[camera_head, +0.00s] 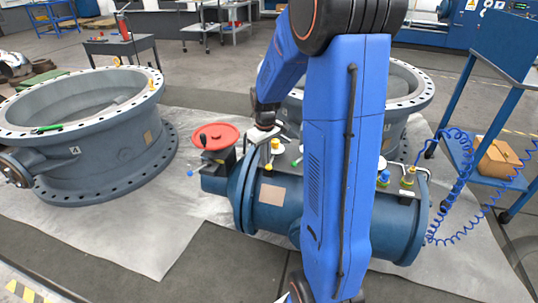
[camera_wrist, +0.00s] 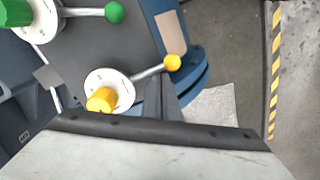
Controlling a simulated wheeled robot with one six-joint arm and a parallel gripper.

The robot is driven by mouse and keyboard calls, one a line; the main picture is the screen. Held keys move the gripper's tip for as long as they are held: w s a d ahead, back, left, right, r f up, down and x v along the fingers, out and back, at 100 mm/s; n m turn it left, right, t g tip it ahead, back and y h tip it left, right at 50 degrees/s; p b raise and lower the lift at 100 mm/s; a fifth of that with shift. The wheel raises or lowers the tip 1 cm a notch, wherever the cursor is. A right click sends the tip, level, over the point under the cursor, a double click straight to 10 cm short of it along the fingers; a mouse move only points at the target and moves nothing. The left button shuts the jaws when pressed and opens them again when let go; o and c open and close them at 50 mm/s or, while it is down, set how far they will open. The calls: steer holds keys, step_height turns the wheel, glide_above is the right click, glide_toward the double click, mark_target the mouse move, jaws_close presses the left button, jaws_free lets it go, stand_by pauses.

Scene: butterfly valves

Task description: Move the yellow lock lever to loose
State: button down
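The yellow lock lever is a metal rod ending in a yellow ball (camera_wrist: 172,63). It runs up and right from a round white base (camera_wrist: 122,82) with a yellow cylinder (camera_wrist: 103,98) on it. In the head view the small yellow ball (camera_head: 268,166) sits on top of the blue valve body (camera_head: 283,213). My gripper (camera_head: 264,134) is above and close to it, near the yellow cylinder. A pale slab with a black edge fills the bottom of the wrist view and seems to be part of my gripper.
A green-balled lever (camera_wrist: 115,12) stands close to the yellow one. A red handwheel (camera_head: 215,136) is at the valve's left end. More coloured knobs (camera_head: 384,178) are at its right. A large flanged ring (camera_head: 100,155) stands left. My arm hides the valve's middle.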

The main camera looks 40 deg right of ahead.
mark_target(275, 170)
steer(key=shift+s+f+g, duration=0.15)
steer(key=shift+s+f, duration=0.15)
steer(key=shift+s, duration=0.3)
steer(key=shift+s+f+g, duration=0.15)
steer(key=shift+s+f, duration=0.15)
steer(key=shift+s, duration=0.25)
steer(key=shift+s+d, duration=0.3)
steer(key=shift+s, duration=0.15)
steer(key=shift+s+d, duration=0.15)
steer(key=shift+d, duration=0.05)
steer(key=shift+s+d, duration=0.25)
steer(key=shift+s, duration=0.05)
steer(key=shift+w+r, duration=0.1)
steer(key=shift+r, duration=0.8)
steer(key=shift+w+a+r, duration=0.1)
steer(key=shift+w+r, duration=0.05)
steer(key=shift+r, duration=0.5)
steer(key=shift+w+a+r, duration=0.1)
steer(key=shift+r, duration=0.55)
steer(key=shift+w+a+r, duration=0.1)
steer(key=shift+r, duration=1.4)
steer(key=shift+a, duration=0.1)
